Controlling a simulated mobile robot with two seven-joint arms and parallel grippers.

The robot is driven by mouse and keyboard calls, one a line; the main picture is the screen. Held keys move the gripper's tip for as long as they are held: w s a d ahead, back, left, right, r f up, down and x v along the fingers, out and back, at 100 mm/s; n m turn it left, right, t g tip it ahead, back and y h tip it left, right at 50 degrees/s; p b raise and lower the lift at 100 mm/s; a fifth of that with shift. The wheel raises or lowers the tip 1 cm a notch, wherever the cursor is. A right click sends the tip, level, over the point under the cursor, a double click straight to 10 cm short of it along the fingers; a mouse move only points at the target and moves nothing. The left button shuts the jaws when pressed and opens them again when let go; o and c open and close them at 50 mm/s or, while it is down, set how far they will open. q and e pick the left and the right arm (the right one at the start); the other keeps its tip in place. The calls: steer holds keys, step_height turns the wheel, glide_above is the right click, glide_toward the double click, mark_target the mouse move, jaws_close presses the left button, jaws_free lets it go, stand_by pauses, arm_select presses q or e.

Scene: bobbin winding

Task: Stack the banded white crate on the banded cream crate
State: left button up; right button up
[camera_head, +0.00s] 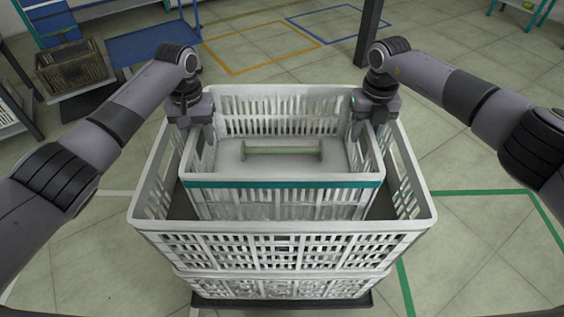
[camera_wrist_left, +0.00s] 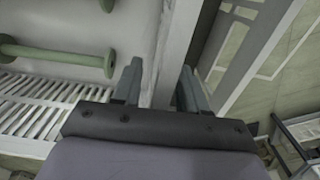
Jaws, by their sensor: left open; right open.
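A white crate with a teal band (camera_head: 283,184) sits inside the outline of a larger, pale crate (camera_head: 283,226); I cannot tell how high it is. A green bobbin (camera_head: 281,151) lies in the banded crate; it also shows in the left wrist view (camera_wrist_left: 60,54). My left gripper (camera_head: 198,136) is open at the banded crate's left wall. In the left wrist view its fingers (camera_wrist_left: 160,84) are apart, one on each side of the rim. My right gripper (camera_head: 368,130) is open at the right wall; its fingertips are partly hidden. No banded cream crate can be made out.
The larger crate stands on another pale crate (camera_head: 281,285) above a dark base (camera_head: 281,302). A dark brown crate (camera_head: 72,66) is at the far left, near a blue platform (camera_head: 150,45). A dark post (camera_head: 368,32) stands behind. Floor at right is clear.

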arm_select(q)
steer(key=shift+f, duration=0.45)
arm_select(e)
steer(key=shift+f, duration=0.4)
arm_select(q)
steer(key=shift+c, duration=0.3)
arm_select(e)
steer(key=shift+c, duration=0.3)
arm_select(q)
jaws_close()
arm_select(e)
jaws_close()
arm_select(q)
steer(key=shift+r, duration=0.15)
arm_select(e)
steer(key=shift+r, duration=0.1)
